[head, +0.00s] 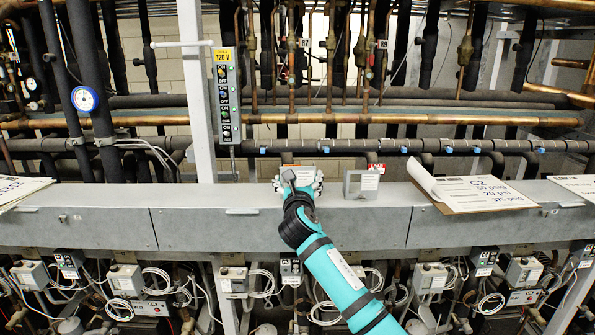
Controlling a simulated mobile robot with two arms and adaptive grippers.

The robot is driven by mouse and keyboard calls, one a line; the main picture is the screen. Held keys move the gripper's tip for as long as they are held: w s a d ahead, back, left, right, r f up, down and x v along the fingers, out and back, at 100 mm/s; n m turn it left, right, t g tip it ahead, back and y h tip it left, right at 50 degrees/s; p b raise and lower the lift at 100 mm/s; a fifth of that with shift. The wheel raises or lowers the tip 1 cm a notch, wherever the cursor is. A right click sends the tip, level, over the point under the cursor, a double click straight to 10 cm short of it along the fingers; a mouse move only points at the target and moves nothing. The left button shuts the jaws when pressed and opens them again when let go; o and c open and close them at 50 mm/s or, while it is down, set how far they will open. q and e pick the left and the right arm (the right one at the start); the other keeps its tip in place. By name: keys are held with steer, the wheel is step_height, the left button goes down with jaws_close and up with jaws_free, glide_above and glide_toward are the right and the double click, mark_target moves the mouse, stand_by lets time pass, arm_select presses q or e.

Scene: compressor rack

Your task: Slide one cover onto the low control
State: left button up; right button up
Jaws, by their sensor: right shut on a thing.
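My right gripper (298,184) reaches up from the lower right to the grey ledge and is shut on a grey cover (306,173). The gripper hides much of this cover. I cannot tell whether it touches the ledge. A tall control panel (225,95) marked 120 V hangs on a pale post to the left, with several switches one above another. No label shows me which control is the low one. My left gripper is not in view.
The grey ledge (180,200) runs across the view. A clipboard (475,192) with paper lies on it at right, and more papers lie at both ends. Copper and black pipes fill the back. Grey control boxes (126,280) and loose cables hang below.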

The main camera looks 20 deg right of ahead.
mark_target(298, 181)
steer(key=p+v, duration=0.3)
steer(key=v, duration=0.2)
steer(key=shift+s+r+p, duration=0.1)
steer(key=shift+r+p, duration=0.05)
steer(key=shift+p, duration=0.15)
steer(key=p+v, duration=0.1)
steer(key=v, duration=0.2)
steer(key=shift+f, duration=0.2)
